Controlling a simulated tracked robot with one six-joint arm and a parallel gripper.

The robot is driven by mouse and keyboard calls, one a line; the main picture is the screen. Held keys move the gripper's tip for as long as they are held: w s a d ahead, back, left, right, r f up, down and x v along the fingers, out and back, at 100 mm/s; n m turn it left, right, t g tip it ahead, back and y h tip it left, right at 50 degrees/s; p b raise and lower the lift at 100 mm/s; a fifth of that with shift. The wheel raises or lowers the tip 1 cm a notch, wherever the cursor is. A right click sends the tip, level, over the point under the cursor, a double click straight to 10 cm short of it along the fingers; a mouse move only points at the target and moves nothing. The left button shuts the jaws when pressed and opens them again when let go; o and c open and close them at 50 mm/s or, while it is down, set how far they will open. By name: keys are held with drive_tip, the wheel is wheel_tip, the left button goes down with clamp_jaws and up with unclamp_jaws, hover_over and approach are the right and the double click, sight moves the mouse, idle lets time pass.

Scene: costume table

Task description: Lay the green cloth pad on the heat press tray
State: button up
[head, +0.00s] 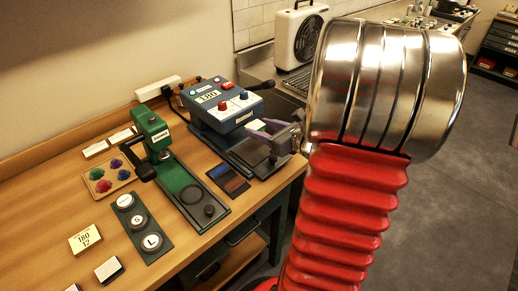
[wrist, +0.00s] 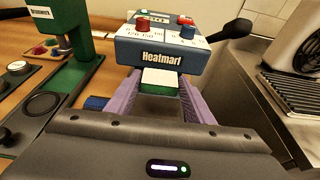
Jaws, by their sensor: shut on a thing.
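My gripper (head: 262,130) reaches in from the right toward the blue heat press in the head view. Its purple fingers are shut on the green cloth pad (wrist: 159,88), which shows green and white between the fingertips in the wrist view. In the head view a small part of the pad (head: 257,124) shows by the fingertips. The blue heat press (head: 215,108) has its head just beyond the pad. The dark heat press tray (head: 238,156) lies low under the gripper and is partly hidden by it. I cannot tell whether the pad touches the tray.
A green press (head: 154,132) stands to the left of the blue one. A dark board with round pieces (head: 133,222), a wooden tray with coloured pieces (head: 96,184) and a yellow card (head: 85,240) lie on the wooden table. A black handle (wrist: 232,30) juts right from the blue press.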

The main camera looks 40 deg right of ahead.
sight(264, 155)
drive_tip(key=shift+f, duration=2)
drive_tip(key=shift+f, duration=2.1)
drive_tip(key=o, duration=1)
drive_tip(key=shift+s+r, duration=0.2)
drive_tip(key=shift+s, duration=0.3)
drive_tip(key=shift+v, duration=5.5)
